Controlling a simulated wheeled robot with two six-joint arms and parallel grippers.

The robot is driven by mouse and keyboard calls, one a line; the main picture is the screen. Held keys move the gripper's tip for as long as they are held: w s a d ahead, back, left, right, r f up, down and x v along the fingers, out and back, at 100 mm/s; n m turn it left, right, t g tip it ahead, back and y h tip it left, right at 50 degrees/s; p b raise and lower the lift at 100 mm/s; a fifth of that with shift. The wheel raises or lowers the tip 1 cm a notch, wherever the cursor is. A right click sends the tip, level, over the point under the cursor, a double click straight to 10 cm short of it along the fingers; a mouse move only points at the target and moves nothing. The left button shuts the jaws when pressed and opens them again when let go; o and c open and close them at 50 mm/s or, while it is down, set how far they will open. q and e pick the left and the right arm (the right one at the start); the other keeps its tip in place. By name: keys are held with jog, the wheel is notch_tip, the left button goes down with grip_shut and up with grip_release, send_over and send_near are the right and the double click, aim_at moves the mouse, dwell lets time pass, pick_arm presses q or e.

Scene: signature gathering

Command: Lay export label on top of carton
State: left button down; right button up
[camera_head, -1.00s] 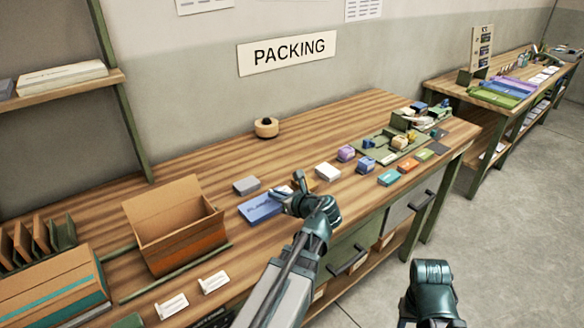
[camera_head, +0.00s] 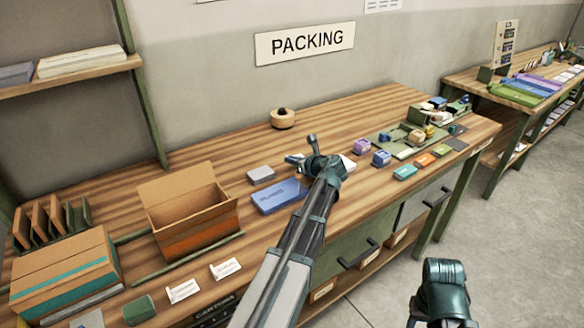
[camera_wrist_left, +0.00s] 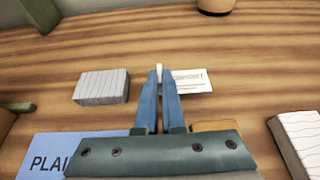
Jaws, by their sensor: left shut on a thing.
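My left gripper (camera_head: 298,158) is above the packing table, beyond the blue pad. In the left wrist view its two blue fingers (camera_wrist_left: 159,72) are shut on a white label (camera_wrist_left: 190,81) with dark print that looks like "EXPORT". The fingers partly hide it. A closed carton (camera_head: 60,273) with a teal stripe stands at the table's left front. An open carton (camera_head: 195,222) with an orange band stands to its right, flap raised. Both are left of my left gripper. My right gripper (camera_head: 443,285) hangs beside the table at lower right; its fingers cannot be made out.
A blue pad (camera_head: 278,196) marked "PLAIN" and a grey block (camera_head: 261,175) lie near the open carton. Two white cards (camera_head: 183,291) lie at the front edge. A tape roll (camera_head: 282,119) stands at the back. Small colored boxes (camera_head: 381,158) and a green tray crowd the right end.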

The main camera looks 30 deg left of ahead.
aim_at(292, 173)
pick_arm(q)
jog(key=shift+w+a+f+b, duration=0.15)
jog(key=shift+w+f+b, duration=0.1)
jog(key=shift+f+b, duration=0.7)
jog(key=shift+w+a+f+b, duration=0.1)
jog(key=shift+w+f+b, duration=0.1)
jog(key=shift+f+b, duration=0.7)
jog(key=shift+f, duration=0.15)
jog(key=c, duration=1)
grip_release()
jog(key=shift+r, duration=0.3)
jog(key=p+v, duration=0.4)
jog(key=v, duration=0.7)
jog(key=shift+d+p, duration=0.1)
jog(key=shift+p, duration=0.2)
jog(key=shift+s+d, duration=0.2)
jog(key=shift+d, duration=0.15)
